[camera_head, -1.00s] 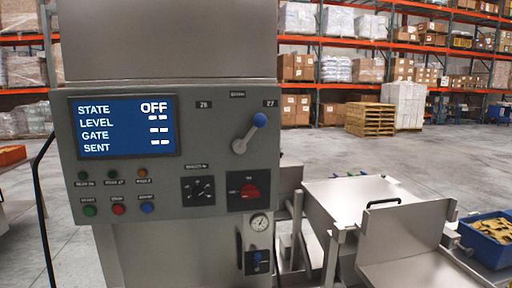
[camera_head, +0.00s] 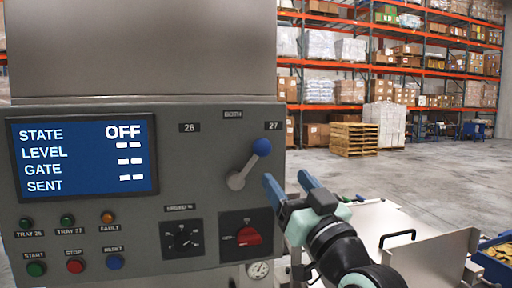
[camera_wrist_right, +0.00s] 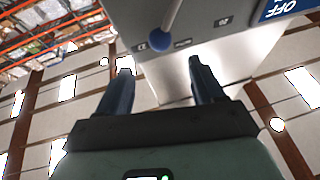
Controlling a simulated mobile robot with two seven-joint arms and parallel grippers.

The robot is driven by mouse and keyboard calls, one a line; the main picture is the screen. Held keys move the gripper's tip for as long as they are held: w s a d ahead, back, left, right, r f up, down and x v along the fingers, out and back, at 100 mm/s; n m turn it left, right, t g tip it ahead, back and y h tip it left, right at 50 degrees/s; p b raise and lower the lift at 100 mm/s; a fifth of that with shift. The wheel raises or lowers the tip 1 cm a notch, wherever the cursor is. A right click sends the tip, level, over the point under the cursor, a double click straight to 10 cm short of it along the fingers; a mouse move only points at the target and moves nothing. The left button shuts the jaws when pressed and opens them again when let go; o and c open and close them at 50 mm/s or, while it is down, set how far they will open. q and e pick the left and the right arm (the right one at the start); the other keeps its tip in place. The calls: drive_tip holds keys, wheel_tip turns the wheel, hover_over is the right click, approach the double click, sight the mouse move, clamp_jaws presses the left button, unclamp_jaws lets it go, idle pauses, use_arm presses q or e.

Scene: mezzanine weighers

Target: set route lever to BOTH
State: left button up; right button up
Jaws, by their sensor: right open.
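The route lever (camera_head: 247,166) is on the upper right of the grey control panel, a metal arm with a blue ball knob (camera_head: 261,147). It leans up and to the right, toward the label 27; labels 26 and BOTH are to its left and above. My right gripper (camera_head: 287,182) is open and empty, just right of and below the knob, apart from it. In the right wrist view the blue knob (camera_wrist_right: 161,42) shows beyond and between the two open fingers (camera_wrist_right: 160,80). My left gripper is out of view.
The panel's screen (camera_head: 83,156) reads STATE OFF. Below the lever are a red rotary switch (camera_head: 247,236) and a black dial (camera_head: 183,238); coloured buttons sit lower left. A metal tray with a black handle (camera_head: 397,238) stands at lower right.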

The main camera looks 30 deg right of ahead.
sight(266, 153)
drive_tip(key=p+x, duration=0.6)
drive_tip(key=x, duration=0.6)
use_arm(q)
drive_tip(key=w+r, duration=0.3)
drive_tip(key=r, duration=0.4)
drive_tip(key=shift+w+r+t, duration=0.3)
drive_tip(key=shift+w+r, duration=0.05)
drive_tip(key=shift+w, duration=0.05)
use_arm(e)
drive_tip(key=shift+w, duration=0.4)
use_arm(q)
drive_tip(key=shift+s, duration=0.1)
use_arm(e)
drive_tip(key=shift+s, duration=0.1)
clamp_jaws()
